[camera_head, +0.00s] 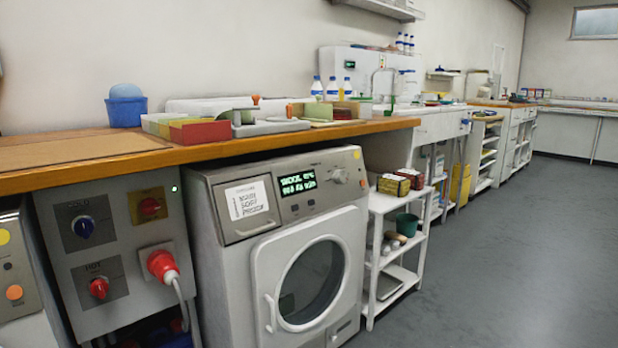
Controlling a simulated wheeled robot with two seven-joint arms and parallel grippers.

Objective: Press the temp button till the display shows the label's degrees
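A washing machine (257,262) stands under the wooden counter, with its round glass door (311,281) closed. Its green-lit display (297,184) shows two lines of text, too small to read surely. A white label (247,200) with dark print is on the drawer front left of the display; its degrees cannot be read from here. Small buttons (303,207) sit just below the display; which one is the temp button cannot be told. A round knob (339,176) is to the right. Neither of my grippers is in view.
A grey electrical panel (112,248) with a red plug (161,265) and cable stands left of the machine. A white shelf trolley (381,206) stands close on its right. The wooden counter (75,150) overhangs the machine's top. Grey floor (480,275) is clear to the right.

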